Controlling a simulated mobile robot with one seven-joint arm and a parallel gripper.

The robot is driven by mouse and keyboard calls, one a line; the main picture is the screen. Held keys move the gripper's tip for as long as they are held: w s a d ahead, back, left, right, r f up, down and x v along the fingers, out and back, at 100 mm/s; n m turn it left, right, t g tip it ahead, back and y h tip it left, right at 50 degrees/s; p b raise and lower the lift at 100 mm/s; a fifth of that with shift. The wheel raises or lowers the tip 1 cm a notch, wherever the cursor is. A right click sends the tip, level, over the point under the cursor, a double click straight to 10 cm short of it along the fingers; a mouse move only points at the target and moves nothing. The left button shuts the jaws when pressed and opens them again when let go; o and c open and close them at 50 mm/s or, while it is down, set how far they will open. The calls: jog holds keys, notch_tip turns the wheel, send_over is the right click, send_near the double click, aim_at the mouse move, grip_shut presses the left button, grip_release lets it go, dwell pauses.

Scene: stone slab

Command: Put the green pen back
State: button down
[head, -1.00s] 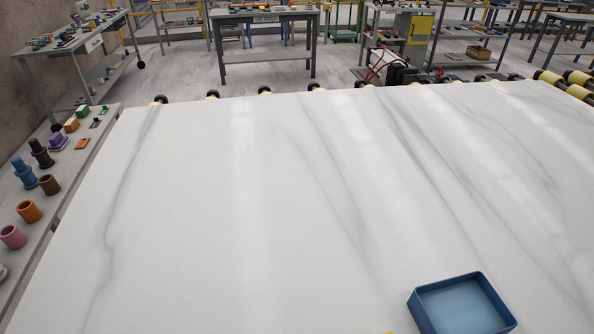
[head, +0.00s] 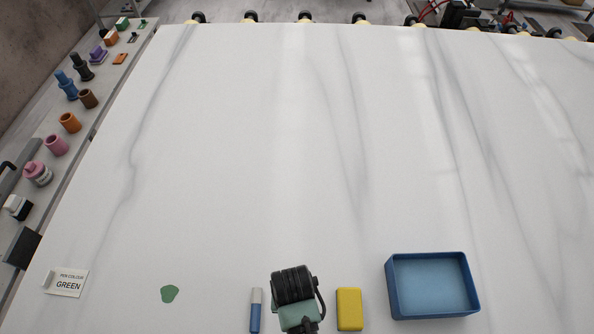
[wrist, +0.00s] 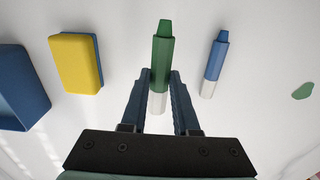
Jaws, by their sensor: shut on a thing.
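The green pen (wrist: 161,50) has a green body with a pale end. In the wrist view it lies between the fingers of my gripper (wrist: 161,74), which is shut on it. The pen's pale end shows between the fingers and its green end points away. I cannot tell whether it touches the slab. In the head view my arm hides the pen and the fingers. A blue open tray (head: 388,285) sits to the right on the slab, and also shows in the wrist view (wrist: 22,90). A blue pen (head: 255,312) lies left of my arm.
A yellow sponge (head: 349,309) lies between my arm and the tray. A green patch (head: 170,293) and a card reading "PEN COLOUR GREEN" (head: 66,282) are at the left. The white slab (head: 260,150) is clear beyond. A side ledge holds several pots.

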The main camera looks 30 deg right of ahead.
jog(key=shift+f, duration=2.85)
jog(key=shift+f, duration=0.2)
jog(key=c, duration=0.7)
grip_release()
jog(key=shift+r, duration=0.1)
jog(key=shift+o, duration=0.2)
notch_tip(320, 180, up, 12)
jog(key=shift+r, duration=0.15)
